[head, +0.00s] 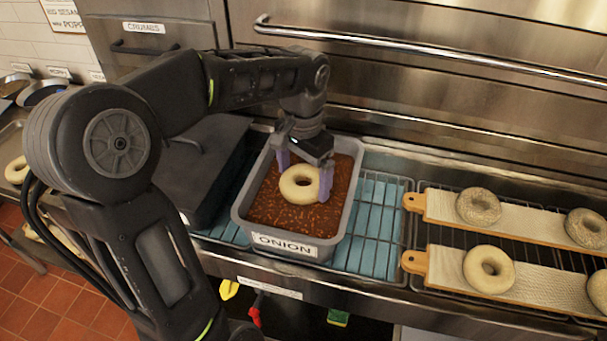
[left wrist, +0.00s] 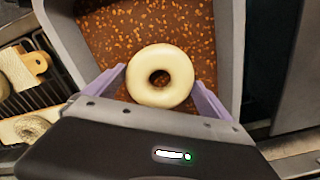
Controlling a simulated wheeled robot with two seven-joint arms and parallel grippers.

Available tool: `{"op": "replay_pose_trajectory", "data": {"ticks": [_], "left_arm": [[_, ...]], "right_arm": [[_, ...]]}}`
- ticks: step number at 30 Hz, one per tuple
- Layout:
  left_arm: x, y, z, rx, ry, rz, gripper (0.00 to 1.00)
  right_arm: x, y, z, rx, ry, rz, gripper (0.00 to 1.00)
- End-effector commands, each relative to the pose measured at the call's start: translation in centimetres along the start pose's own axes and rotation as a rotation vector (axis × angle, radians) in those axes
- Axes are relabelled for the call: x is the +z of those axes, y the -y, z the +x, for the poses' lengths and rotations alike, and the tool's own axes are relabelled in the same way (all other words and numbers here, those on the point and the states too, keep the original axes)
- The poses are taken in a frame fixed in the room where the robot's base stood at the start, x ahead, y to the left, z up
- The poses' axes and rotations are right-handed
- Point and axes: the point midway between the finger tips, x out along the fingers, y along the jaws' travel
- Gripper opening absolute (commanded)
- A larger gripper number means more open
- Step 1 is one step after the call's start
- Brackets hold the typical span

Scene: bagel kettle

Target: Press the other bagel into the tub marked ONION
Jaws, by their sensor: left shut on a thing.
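The grey tub (head: 340,215) with a white ONION label stands on the wire rack and holds brown onion topping (head: 265,208). A pale plain bagel (head: 299,184) is inside the tub, at or just above the topping; I cannot tell how firmly it touches. My left gripper (head: 303,178) reaches down into the tub, its purple fingers on either side of the bagel and shut on it. In the left wrist view the bagel (left wrist: 160,88) sits between the fingertips (left wrist: 160,84), its hole clear. My right gripper is not in view.
Two bagel boards (head: 440,264) lie on the rack to the right, with seeded bagels (head: 478,206) on the far one and plain-looking bagels (head: 489,269) on the near one. A black lidded box (head: 190,165) stands close left of the tub. An oven door handle (head: 400,45) runs behind.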

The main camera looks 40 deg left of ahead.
Motion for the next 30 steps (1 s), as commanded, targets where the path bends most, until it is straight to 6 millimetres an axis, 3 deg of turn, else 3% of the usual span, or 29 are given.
{"op": "replay_pose_trajectory", "data": {"ticks": [30], "left_arm": [[0.0, 0.0, -8.5, 0.0, -0.001, 0.0, 0.5]], "right_arm": [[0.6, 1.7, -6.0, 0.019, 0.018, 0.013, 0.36]]}}
